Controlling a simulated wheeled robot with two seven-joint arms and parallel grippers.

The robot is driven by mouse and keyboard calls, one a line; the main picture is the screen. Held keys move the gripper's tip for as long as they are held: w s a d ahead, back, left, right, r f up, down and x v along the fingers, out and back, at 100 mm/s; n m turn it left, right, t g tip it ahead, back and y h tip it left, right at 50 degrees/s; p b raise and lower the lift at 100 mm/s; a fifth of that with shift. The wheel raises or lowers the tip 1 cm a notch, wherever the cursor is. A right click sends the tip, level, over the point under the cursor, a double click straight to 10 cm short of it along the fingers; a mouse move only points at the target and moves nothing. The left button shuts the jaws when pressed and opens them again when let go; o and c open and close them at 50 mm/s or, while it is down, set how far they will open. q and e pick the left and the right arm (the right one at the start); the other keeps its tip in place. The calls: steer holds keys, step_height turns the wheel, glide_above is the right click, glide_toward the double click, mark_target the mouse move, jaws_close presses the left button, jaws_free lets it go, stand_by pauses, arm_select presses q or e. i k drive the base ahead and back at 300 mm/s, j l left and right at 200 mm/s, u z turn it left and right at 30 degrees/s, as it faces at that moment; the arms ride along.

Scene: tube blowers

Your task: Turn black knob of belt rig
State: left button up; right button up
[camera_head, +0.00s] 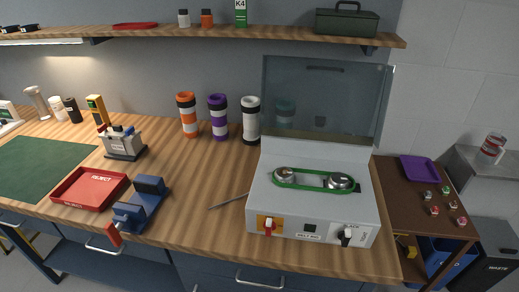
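The belt rig (290,213) is a light grey box on the right part of the wooden workbench. A green belt (314,186) runs around two metal pulleys on its top. A clear lid (330,95) stands raised behind it. The black knob (346,235) is on the front panel at the right, with a white pointer mark. A red switch (268,225) on an orange plate is at the panel's left. Neither of my grippers shows in the head view.
A blue vise (146,200) and a red reject tray (88,187) are left of the rig. A thin rod (228,201) lies by its left side. Striped tubes (218,117) stand behind. A brown side table (427,215) is at the right.

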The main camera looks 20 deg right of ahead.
mark_target(345, 236)
steer(key=z, duration=1.45)
